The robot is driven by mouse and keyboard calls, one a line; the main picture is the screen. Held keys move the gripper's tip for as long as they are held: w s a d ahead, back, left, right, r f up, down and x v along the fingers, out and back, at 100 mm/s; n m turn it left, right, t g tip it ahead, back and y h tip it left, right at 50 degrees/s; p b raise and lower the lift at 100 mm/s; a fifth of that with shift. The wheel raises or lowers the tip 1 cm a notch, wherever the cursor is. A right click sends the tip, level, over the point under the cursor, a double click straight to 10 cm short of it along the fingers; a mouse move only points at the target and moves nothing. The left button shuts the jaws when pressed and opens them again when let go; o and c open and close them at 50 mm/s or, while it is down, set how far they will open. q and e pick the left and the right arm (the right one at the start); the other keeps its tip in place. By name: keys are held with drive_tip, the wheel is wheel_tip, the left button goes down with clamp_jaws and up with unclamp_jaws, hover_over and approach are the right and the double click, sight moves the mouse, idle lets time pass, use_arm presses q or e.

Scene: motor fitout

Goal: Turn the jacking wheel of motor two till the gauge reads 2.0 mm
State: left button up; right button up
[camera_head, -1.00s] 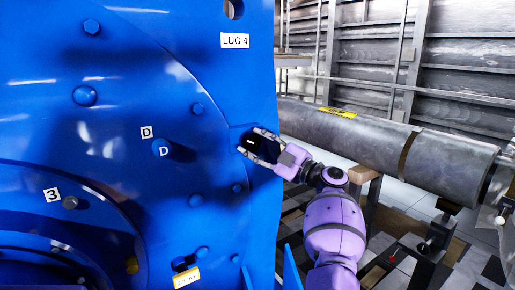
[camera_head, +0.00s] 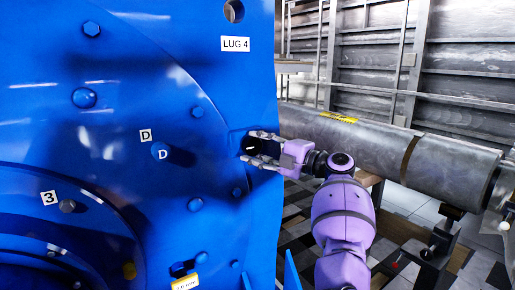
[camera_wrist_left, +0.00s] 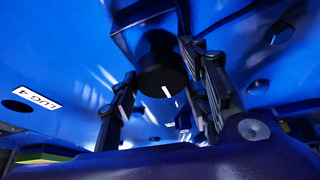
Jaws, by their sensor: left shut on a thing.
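The black jacking wheel (camera_head: 253,147), with a white mark on its face, sits on the right side of the blue motor (camera_head: 110,110). My left gripper (camera_head: 247,146) is shut on it, one finger above and one below. In the left wrist view the black wheel (camera_wrist_left: 161,80) stands between the two fingers, its white mark facing the camera. A small yellow readout (camera_head: 186,284), probably the gauge, is at the bottom edge of the head view, partly cut off; its figures are too small to read surely. My right gripper is not in view.
A LUG 4 label (camera_head: 235,44) is near the motor's top right edge. Labels D and 3 (camera_head: 49,198) and several bolts dot the face. A large grey cylinder (camera_head: 370,145) lies behind my arm at right.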

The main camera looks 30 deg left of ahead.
use_arm(q)
drive_tip(key=shift+r, duration=0.4)
drive_tip(key=o, duration=0.9)
drive_tip(key=shift+o, duration=1)
drive_tip(key=shift+f, duration=0.2)
drive_tip(key=shift+d+f, duration=0.15)
drive_tip(key=shift+d, duration=0.4)
drive_tip(key=d, duration=1.1)
drive_tip(key=shift+f, duration=0.2)
